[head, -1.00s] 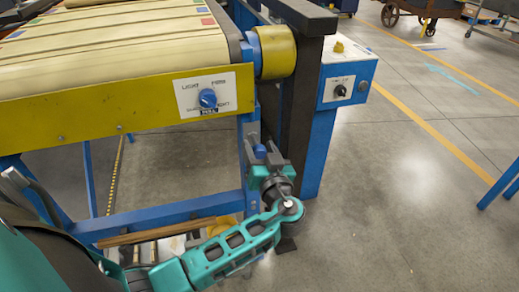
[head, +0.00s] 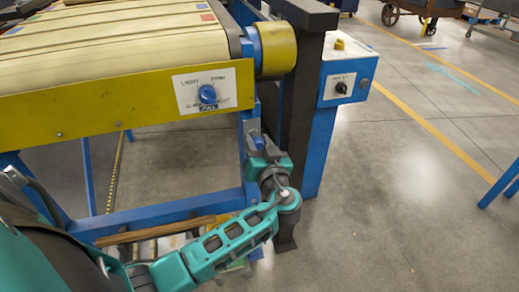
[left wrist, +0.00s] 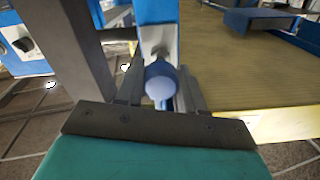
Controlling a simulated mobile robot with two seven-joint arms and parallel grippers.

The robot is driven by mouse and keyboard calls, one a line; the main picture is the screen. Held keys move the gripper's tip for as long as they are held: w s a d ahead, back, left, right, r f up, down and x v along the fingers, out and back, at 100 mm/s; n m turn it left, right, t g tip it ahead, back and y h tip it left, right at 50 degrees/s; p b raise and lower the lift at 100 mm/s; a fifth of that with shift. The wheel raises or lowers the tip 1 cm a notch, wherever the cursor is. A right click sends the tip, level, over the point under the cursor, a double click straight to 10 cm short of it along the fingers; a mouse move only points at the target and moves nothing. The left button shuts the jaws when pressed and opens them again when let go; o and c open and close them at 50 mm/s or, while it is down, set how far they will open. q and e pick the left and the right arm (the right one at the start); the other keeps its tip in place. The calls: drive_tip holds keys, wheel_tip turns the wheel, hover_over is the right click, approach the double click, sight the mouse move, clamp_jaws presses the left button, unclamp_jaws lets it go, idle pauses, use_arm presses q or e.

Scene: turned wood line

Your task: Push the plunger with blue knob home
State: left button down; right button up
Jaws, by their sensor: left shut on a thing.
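The plunger's blue knob (left wrist: 160,82) shows as a pale blue ball in the left wrist view, between the two grey fingers of my left gripper (left wrist: 160,93). In the head view, my left gripper (head: 266,156) is at the machine's blue corner post, in front of the dark upright. The fingers are shut on the blue knob, of which a small part (head: 258,141) shows there. A white plate (left wrist: 158,42) lies behind the knob. My right gripper is not in view.
A dark upright (head: 298,110) and a blue control box (head: 357,72) stand just right of the gripper. The floor at right is open.

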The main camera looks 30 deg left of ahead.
use_arm(q)
drive_tip(key=shift+w+a, duration=0.5)
drive_tip(key=shift+a, duration=0.05)
drive_tip(key=shift+w+a+r, duration=0.1)
drive_tip(key=shift+r, duration=0.2)
drive_tip(key=c, duration=1.1)
unclamp_jaws()
drive_tip(key=o, duration=0.4)
drive_tip(key=shift+f, duration=0.2)
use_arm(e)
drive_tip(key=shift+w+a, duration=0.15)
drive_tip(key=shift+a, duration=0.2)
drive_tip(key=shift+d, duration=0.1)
